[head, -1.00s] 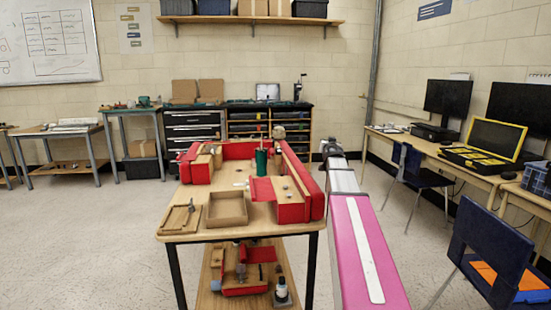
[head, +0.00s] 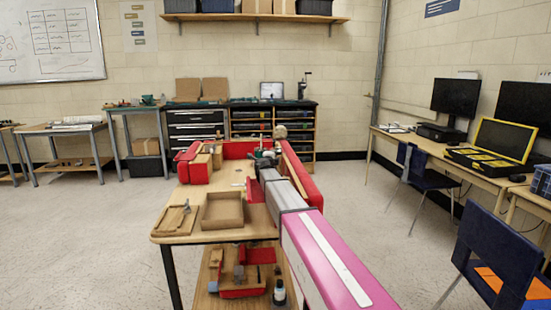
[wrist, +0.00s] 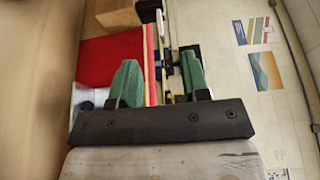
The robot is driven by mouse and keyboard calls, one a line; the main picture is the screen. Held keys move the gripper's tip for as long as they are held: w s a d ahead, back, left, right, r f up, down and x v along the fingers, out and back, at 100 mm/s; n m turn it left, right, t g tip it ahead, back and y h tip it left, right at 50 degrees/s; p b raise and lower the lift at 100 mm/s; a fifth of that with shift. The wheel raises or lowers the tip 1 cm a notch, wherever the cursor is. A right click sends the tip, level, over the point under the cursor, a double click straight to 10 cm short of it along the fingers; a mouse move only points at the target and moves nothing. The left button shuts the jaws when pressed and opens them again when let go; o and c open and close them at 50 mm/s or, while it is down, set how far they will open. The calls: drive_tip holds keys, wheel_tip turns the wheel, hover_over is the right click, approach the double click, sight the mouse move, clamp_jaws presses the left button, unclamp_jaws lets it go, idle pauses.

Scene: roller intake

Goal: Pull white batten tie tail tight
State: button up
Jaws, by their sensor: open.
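My gripper (wrist: 162,80) shows in the wrist view with its two green fingers apart and nothing clearly held between them. Beyond the fingers, a red panel (wrist: 105,58) stands at the left, with thin pale and red edges running up the middle. I cannot make out the white batten tie or its tail in either view. In the head view my arm reaches over the work table (head: 195,236) toward the red-walled fixture (head: 238,150). The arm hides part of the fixture's right side, and my fingertips are too small to tell there.
A red wall (head: 301,176) stands to the right of my arm. The lower shelf (head: 212,296) holds loose parts. A blue chair (head: 500,235) stands at the right.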

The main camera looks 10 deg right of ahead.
drive_tip(key=x, duration=0.9)
idle(0.6)
clamp_jaws()
